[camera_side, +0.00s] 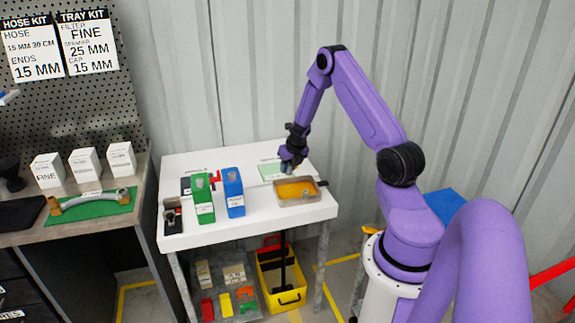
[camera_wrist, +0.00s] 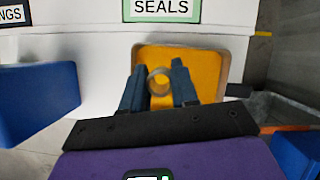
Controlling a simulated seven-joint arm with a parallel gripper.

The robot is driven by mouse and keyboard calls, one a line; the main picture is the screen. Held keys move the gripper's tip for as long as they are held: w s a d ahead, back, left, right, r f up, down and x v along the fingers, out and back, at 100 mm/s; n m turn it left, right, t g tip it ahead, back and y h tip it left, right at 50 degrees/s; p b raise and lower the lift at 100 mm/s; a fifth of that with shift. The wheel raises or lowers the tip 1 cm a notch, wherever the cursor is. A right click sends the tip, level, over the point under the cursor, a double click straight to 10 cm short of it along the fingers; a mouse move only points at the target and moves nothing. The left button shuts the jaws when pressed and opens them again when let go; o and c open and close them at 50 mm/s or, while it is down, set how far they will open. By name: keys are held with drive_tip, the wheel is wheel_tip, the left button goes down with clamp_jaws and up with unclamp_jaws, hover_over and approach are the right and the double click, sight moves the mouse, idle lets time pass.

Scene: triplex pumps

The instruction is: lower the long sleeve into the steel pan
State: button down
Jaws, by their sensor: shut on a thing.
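The steel pan (camera_side: 305,202) stands at the right end of the white table, with orange inside. Its orange interior also fills the middle of the wrist view (camera_wrist: 205,65). In the wrist view my gripper's two fingers (camera_wrist: 159,90) are shut on the long sleeve (camera_wrist: 159,74), which shows as a pale round ring seen end-on. The sleeve appears over the orange area. Its lower end and its height above the pan are hard to tell.
A blue bin (camera_side: 233,192) and a green bin (camera_side: 203,198) stand left of the pan. A green-bordered SEALS label (camera_wrist: 163,9) lies behind it. A yellow bucket (camera_side: 283,285) stands on the floor beneath. The table's right edge is close to the pan.

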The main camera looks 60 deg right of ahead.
drive_tip(key=shift+w, duration=0.1)
drive_tip(key=shift+w+d, duration=0.2)
idle(0.4)
idle(0.8)
drive_tip(key=c, duration=0.8)
unclamp_jaws()
drive_tip(key=shift+r, duration=0.1)
